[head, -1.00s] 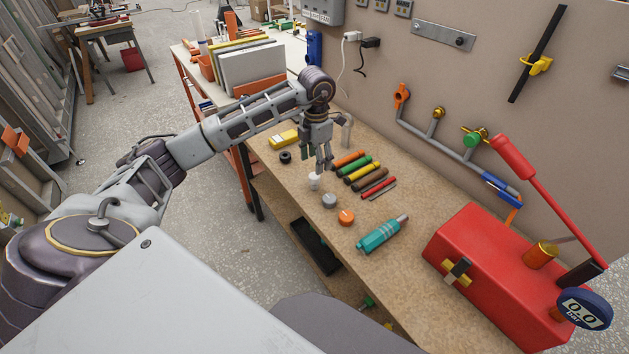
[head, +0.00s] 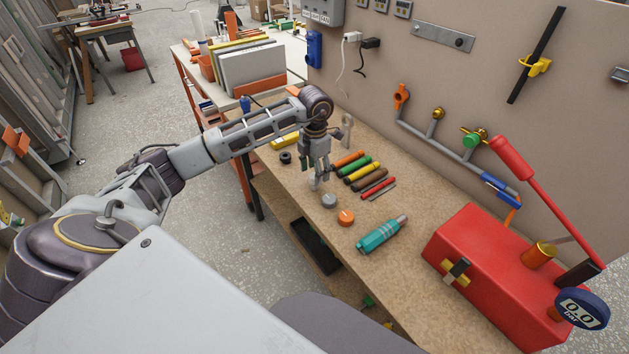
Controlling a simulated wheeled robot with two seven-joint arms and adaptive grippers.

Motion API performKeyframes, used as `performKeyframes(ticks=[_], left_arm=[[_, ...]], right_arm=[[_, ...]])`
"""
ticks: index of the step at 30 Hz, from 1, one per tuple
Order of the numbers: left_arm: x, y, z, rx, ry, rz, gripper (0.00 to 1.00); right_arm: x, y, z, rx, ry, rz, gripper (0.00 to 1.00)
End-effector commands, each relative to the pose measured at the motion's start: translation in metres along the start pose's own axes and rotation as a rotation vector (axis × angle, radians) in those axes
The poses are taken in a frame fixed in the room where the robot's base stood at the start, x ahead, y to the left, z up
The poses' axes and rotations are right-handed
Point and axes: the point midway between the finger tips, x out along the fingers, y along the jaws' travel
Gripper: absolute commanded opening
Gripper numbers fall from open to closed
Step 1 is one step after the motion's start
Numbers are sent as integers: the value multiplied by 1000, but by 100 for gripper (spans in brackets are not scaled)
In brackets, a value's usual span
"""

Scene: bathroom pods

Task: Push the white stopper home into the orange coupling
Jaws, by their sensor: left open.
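The small white stopper (head: 313,185) stands on the wooden bench, near its front edge. My left gripper (head: 319,177) is open and points down at it. Its fingertips are low over the stopper and hide part of it; I cannot tell if they touch it. The orange coupling (head: 401,93) is on the left end of the grey wall pipe, behind and to the right of my left gripper. My right gripper is not in view.
A grey cap (head: 329,201) and an orange cap (head: 346,217) lie just right of the stopper. Several coloured markers (head: 362,172) lie behind them. A teal tool (head: 381,235) and a red pump box (head: 484,262) stand farther right. A black ring (head: 285,158) lies left.

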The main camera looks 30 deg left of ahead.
Motion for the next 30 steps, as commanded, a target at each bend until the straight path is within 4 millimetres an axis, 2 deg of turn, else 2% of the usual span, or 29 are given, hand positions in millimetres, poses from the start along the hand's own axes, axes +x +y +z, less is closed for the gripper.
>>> performKeyframes(ticks=[6,9,24,30], left_arm=[[23,0,-2,0,3,-1,58],[29,0,-1,0,1,-1,58],[31,1,-1,0,0,0,58],[31,1,-1,0,0,0,33]], right_arm=[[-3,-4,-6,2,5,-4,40],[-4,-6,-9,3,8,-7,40],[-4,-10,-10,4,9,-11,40],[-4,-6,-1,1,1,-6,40]])
